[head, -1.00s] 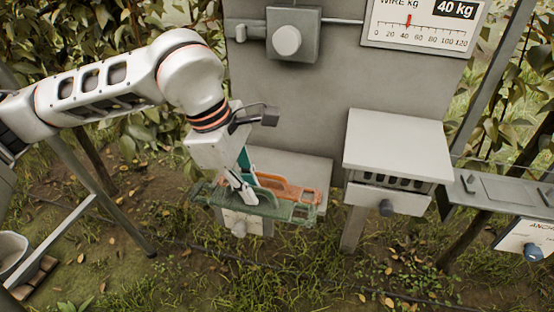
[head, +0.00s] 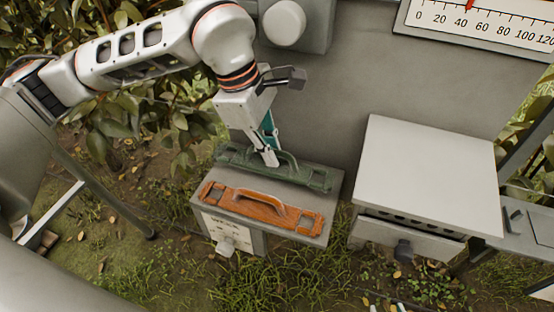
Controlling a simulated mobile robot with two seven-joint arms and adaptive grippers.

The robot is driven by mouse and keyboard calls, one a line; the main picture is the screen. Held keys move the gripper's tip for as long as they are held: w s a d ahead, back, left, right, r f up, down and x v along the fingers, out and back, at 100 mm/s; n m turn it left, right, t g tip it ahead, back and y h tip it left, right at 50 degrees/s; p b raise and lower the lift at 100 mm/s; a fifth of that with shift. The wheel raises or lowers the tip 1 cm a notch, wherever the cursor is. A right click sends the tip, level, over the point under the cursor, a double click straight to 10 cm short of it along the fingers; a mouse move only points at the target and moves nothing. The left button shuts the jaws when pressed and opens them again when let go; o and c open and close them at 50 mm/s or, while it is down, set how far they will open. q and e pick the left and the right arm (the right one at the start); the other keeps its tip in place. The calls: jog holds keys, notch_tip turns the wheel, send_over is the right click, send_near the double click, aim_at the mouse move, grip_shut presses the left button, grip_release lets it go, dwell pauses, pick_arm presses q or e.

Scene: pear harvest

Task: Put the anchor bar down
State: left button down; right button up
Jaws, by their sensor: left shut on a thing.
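The green bar (head: 312,179), a long flat piece with a raised handle, lies along the back of a grey box top in the head view; I take it as the anchor bar. My left gripper (head: 268,158) points down and is shut on its handle. The bar is level and at or just above the surface; I cannot tell if it touches. An orange bar (head: 228,199) of like shape lies in front of it on the same grey box top (head: 330,212). My right gripper is not in view.
A white-topped cabinet (head: 425,170) with a slotted front and dark knob stands to the right. A grey panel (head: 370,85) with a kg scale (head: 485,25) rises behind. Leafy plants (head: 140,110) and a slanted post are at the left. Grass lies in front.

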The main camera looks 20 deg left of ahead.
aim_at(271, 168)
pick_arm(q)
jog(key=shift+s+f+b, duration=0.55)
jog(key=shift+f, duration=0.2)
jog(key=f, duration=0.1)
jog(key=f+b, duration=0.1)
jog(key=f, duration=0.1)
jog(key=shift+w+f+b, duration=0.1)
jog(key=shift+w+b, duration=0.15)
jog(key=shift+b, duration=0.15)
jog(key=shift+w, duration=0.25)
jog(key=shift+s, duration=0.1)
jog(key=c, duration=2.1)
grip_release()
jog(key=shift+c, duration=0.2)
pick_arm(e)
jog(key=shift+d+f, duration=0.1)
jog(key=shift+f, duration=0.8)
